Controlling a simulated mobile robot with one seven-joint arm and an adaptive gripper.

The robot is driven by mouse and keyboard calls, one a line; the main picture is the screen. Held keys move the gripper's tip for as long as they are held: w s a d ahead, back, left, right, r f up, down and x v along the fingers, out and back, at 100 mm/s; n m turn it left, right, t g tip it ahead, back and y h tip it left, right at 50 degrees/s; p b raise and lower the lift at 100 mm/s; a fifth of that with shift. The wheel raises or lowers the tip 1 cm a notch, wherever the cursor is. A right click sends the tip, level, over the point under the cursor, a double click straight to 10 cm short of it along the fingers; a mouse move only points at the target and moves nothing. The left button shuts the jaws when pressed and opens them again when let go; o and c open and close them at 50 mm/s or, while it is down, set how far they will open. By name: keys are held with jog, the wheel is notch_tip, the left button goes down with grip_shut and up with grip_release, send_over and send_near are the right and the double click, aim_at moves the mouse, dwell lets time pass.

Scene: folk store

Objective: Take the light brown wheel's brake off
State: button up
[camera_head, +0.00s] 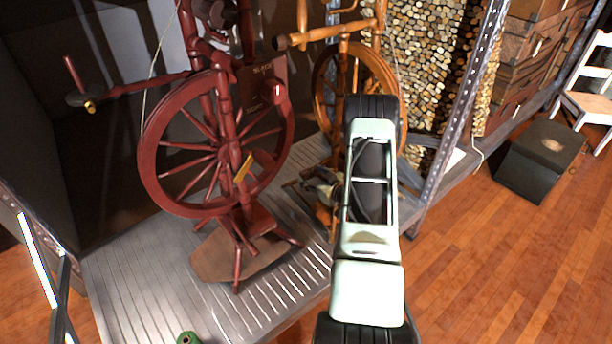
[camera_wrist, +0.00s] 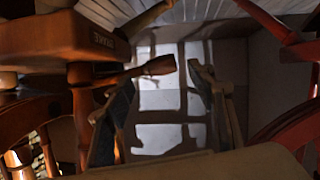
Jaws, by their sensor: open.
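The light brown wheel (camera_head: 328,84) stands on the metal shelf, partly hidden behind my arm in the head view. In the wrist view, a wooden block (camera_wrist: 60,42) marked "BRAKE" is at the upper left. My gripper (camera_wrist: 160,78) is open around the handle's end, one finger on each side. I cannot tell whether either finger touches it. In the head view my gripper (camera_head: 318,190) is low beside the wheel, mostly hidden by my arm.
A dark red spinning wheel (camera_head: 152,150) stands close on the left; part of its rim shows at the right of the wrist view. A metal post (camera_head: 462,110) and stacked logs (camera_head: 425,45) are at the right. A dark box (camera_head: 540,160) sits on the floor. The shelf front (camera_head: 140,290) is mostly clear.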

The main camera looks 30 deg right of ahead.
aim_at(307, 173)
jog(key=shift+b+x, duration=0.5)
jog(key=shift+x, duration=1.65)
jog(key=shift+c, duration=0.4)
grip_shut()
